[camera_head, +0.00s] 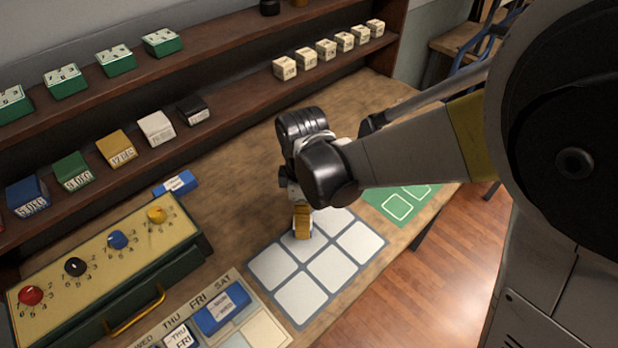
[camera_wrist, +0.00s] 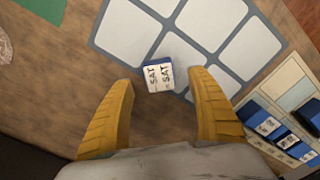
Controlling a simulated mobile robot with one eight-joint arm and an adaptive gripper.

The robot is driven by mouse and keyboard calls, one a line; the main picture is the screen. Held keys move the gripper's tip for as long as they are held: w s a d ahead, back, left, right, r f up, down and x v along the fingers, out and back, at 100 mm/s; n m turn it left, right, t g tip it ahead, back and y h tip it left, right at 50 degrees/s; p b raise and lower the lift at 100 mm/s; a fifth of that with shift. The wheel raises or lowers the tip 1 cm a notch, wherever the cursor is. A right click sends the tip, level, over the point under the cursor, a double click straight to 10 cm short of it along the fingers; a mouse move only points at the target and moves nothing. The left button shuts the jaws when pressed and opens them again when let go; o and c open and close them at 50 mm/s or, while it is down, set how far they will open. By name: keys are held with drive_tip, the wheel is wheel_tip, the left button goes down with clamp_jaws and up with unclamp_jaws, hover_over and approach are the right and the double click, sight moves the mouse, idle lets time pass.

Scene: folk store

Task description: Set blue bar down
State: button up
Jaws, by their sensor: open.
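In the wrist view, a small block (camera_wrist: 158,77) with a white face marked SAT twice and blue edges lies at the near edge of the white-squared pad (camera_wrist: 172,47). My gripper (camera_wrist: 161,80) has its two yellow fingers apart on either side of it, with gaps visible. In the head view, my gripper (camera_head: 303,236) points down at the pad (camera_head: 257,270); the block is hidden there. One blue bar (camera_head: 176,184) with a white label lies on the table near the shelf. Another (camera_head: 221,306) lies on the day board (camera_head: 262,331).
A control box (camera_head: 105,262) with coloured knobs stands at left. Shelves (camera_head: 232,98) behind hold several labelled blocks. A green mat (camera_head: 400,203) lies right of the pad, near the table's edge. Much of the pad is bare.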

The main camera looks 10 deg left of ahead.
drive_tip(key=f, duration=0.1)
drive_tip(key=f+b, duration=0.1)
drive_tip(key=f, duration=0.1)
drive_tip(key=f+b, duration=0.1)
drive_tip(key=shift+a+f, duration=0.25)
drive_tip(key=shift+f, duration=0.05)
drive_tip(key=shift+r, duration=0.1)
drive_tip(key=c, duration=1.3)
